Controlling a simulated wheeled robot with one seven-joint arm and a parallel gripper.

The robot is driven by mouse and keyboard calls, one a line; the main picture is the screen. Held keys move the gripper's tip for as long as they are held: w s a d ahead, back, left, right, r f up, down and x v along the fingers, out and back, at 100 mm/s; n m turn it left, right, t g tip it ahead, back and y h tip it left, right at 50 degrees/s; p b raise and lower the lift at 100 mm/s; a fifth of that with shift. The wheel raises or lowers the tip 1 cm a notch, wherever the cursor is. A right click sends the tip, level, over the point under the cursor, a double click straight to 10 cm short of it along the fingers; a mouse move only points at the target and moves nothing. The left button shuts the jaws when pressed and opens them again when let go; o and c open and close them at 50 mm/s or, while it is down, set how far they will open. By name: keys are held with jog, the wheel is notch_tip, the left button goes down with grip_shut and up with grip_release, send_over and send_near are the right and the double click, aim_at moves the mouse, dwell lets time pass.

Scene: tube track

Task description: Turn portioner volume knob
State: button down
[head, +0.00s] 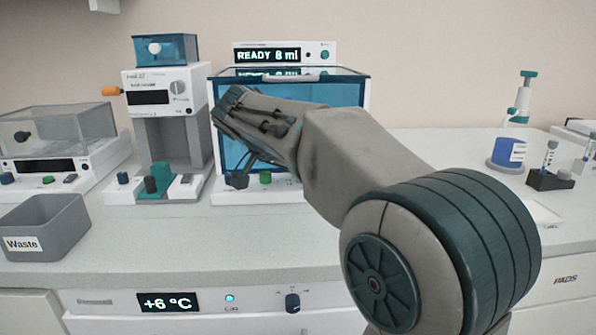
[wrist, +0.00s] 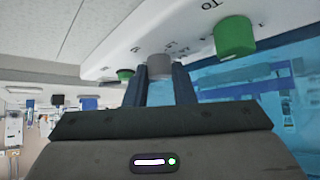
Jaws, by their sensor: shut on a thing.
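The portioner (head: 289,197) is the white unit with a blue see-through front and a display (head: 268,55) reading "READY 8 ml". A grey knob (wrist: 160,66) stands out from its panel in the wrist view, with printed marks around it. My gripper (wrist: 158,88) has its two dark fingers on either side of this knob and is shut on it. In the head view my gripper (head: 241,164) reaches down to the portioner's lower front panel, and the arm hides part of the blue front. The knob's exact turn angle cannot be read.
A green knob (head: 265,178) sits just right of the grey one; it also shows in the wrist view (wrist: 234,36). A dispensing unit (head: 160,95) stands close on the left, with a grey waste bin (head: 75,225) in front.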

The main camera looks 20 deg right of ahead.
jog(key=shift+f, duration=0.1)
dwell(0.4)
jog(key=c, duration=1.2)
grip_release()
jog(key=shift+a, duration=0.1)
jog(key=p+v, duration=0.3)
jog(key=v, duration=1)
jog(key=shift+a+r+p, duration=0.3)
jog(key=shift+p, duration=0.1)
